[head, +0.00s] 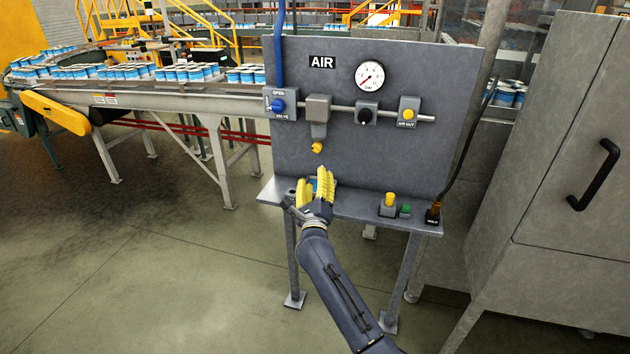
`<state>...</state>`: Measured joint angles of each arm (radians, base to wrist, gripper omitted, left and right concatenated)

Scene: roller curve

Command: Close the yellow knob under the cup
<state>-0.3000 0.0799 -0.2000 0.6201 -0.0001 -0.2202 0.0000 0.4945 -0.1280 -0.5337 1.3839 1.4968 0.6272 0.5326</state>
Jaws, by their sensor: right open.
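A grey cup (317,121) hangs from the air pipe on the grey AIR panel. The small yellow knob (317,148) is at its lower end, and its exact setting is too small to tell. My right gripper (315,181) has yellow ridged fingers and is open. It is below the knob, just above the panel's shelf, and appears apart from the knob. Something small and blue shows between the fingers, but I cannot tell what it is. My left gripper is not in view.
The panel carries a blue valve (277,105), a gauge (369,75), a black knob (366,116) and a yellow button (408,114). The shelf (350,205) holds a yellow-topped part (389,201) and a green button (405,210). A grey cabinet (560,150) stands right; a can conveyor (180,98) runs left.

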